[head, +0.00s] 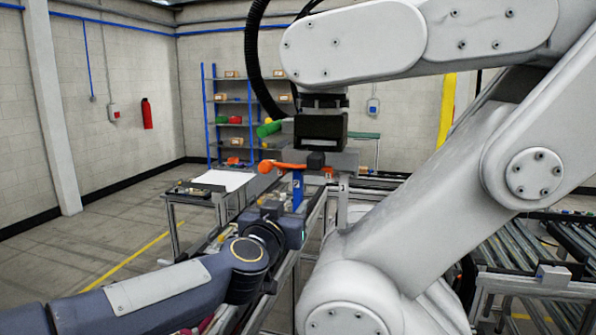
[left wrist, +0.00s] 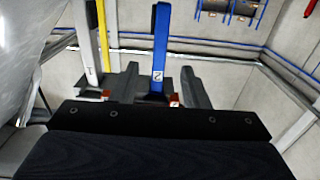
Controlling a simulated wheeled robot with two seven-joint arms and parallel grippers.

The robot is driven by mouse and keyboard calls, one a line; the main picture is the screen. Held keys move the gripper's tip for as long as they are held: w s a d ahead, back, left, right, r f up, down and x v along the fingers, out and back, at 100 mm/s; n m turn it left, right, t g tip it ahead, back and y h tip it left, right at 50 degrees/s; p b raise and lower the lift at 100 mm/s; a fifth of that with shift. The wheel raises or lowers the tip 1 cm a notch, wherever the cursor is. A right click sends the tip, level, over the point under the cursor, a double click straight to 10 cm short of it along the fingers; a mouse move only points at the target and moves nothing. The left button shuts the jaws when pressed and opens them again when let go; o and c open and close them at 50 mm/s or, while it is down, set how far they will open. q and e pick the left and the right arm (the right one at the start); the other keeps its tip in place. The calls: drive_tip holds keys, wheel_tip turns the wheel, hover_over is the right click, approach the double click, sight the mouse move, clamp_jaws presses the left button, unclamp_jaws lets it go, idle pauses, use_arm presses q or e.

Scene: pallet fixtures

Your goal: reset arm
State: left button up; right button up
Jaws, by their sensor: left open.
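My left arm comes in from the lower left of the head view, and its dark left gripper (head: 292,222) is near the middle, below the tool of a large white robot arm. In the left wrist view the two fingers of this gripper (left wrist: 160,88) stand wide apart. A blue upright piece with a small "2" label (left wrist: 158,45) shows between them, with a gap on both sides. In the head view the blue piece (head: 298,188) rises just above my gripper. I cannot tell how deep it sits between the fingers. My right gripper is not in view.
The large white robot arm (head: 420,190) fills the middle and right, close to my gripper. An orange part (head: 285,167) is beside its tool. A table with a white top (head: 222,180) stands behind. Roller conveyors (head: 530,255) are at right. Floor at left (head: 90,235) is clear.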

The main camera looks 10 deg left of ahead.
use_arm(q)
drive_tip(key=shift+s, duration=0.7)
drive_tip(key=s+a+f+n+g+h, duration=0.1)
drive_tip(key=s+f+g, duration=0.5)
drive_tip(key=s+f, duration=0.7)
drive_tip(key=s+a+f+n+g+h, duration=0.1)
drive_tip(key=s+f+g, duration=0.5)
drive_tip(key=s+f, duration=0.8)
drive_tip(key=s+a+h, duration=0.1)
drive_tip(key=s, duration=0.4)
drive_tip(key=shift+a+b, duration=0.25)
drive_tip(key=shift+b, duration=0.05)
drive_tip(key=shift+r, duration=0.1)
